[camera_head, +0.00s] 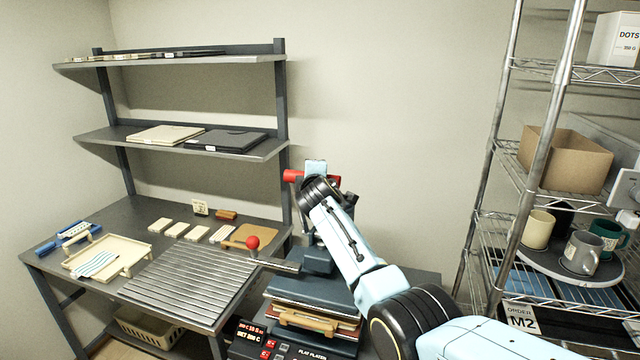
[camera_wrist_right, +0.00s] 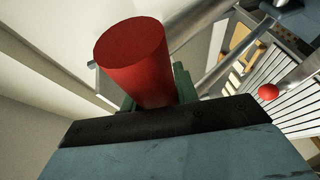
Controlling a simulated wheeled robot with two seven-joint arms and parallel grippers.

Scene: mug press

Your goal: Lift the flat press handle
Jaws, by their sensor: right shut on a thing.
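The flat press (camera_head: 315,292) stands at the right end of the bench, with dark plates and a "FLAT PLATEN" label at its front. Its red handle (camera_head: 292,175) is raised high above the plates, in front of the wall. My right gripper (camera_head: 318,178) is shut on this handle, and my arm hides much of the press behind it. In the right wrist view the thick red grip (camera_wrist_right: 135,62) sticks out past the gripper (camera_wrist_right: 158,100), whose green fingers show on either side. My left gripper is in neither view.
A red ball knob (camera_head: 252,243) on a lever sits beside the slatted grey surface (camera_head: 190,285). A cream tray (camera_head: 108,256) lies at the left. A wire rack (camera_head: 500,160) holds a cardboard box (camera_head: 565,160) and several mugs on a round tray (camera_head: 545,262).

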